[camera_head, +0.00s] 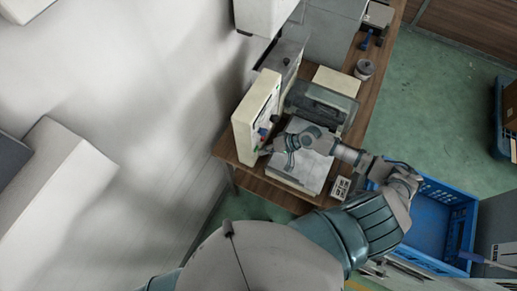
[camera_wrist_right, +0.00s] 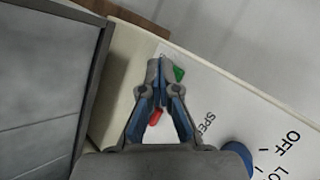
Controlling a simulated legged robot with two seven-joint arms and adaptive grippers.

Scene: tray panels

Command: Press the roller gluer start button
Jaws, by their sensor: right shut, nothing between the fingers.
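The roller gluer's cream control panel (camera_head: 250,118) stands at the left end of the wooden table. My right gripper (camera_head: 268,150) is at the panel's lower end, shut and empty. In the right wrist view, the shut fingertips (camera_wrist_right: 158,64) are just left of the green button (camera_wrist_right: 179,73), which is partly hidden by a finger. I cannot tell whether they touch the panel or the button. A red button (camera_wrist_right: 155,117) shows between the fingers. A blue knob (camera_wrist_right: 238,155) beside OFF lettering is at lower right. My left gripper is not in view.
The gluer's pale tray (camera_head: 311,171) lies under my right forearm. A blue crate (camera_head: 432,225) is at the right. A small round container (camera_head: 364,68) stands on the wooden table (camera_head: 377,75) behind the machine. A white wall is left of the panel.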

